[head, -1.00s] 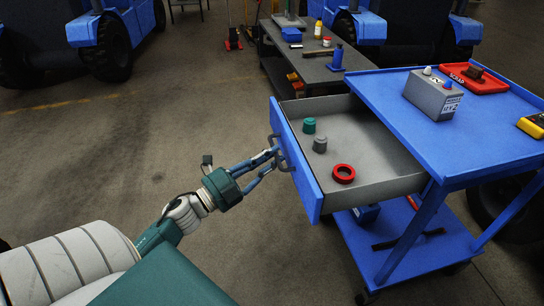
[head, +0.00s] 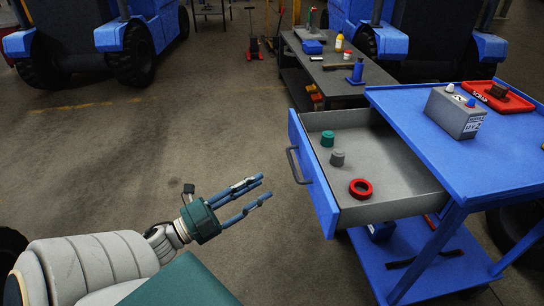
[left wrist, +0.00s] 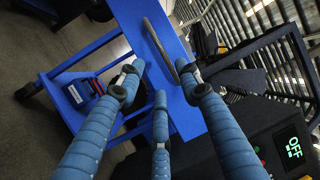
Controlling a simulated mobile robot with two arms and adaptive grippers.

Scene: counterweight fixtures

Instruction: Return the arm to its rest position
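My left gripper (head: 262,189) is to the left of the open drawer's handle (head: 298,165), apart from it, with a gap of floor between. Its blue fingers are spread and hold nothing. In the left wrist view the fingers (left wrist: 150,90) are apart, with the curved drawer handle (left wrist: 158,45) beyond them. My right gripper is not in view. The drawer (head: 395,197) of the blue cart stands pulled out.
The drawer holds a green knob (head: 327,139), a grey knob (head: 337,158) and a red ring (head: 361,189). A battery (head: 455,112) and a red tray (head: 510,102) are on the cart top (head: 400,100). A grey workbench (head: 330,80) stands behind. Floor to the left is clear.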

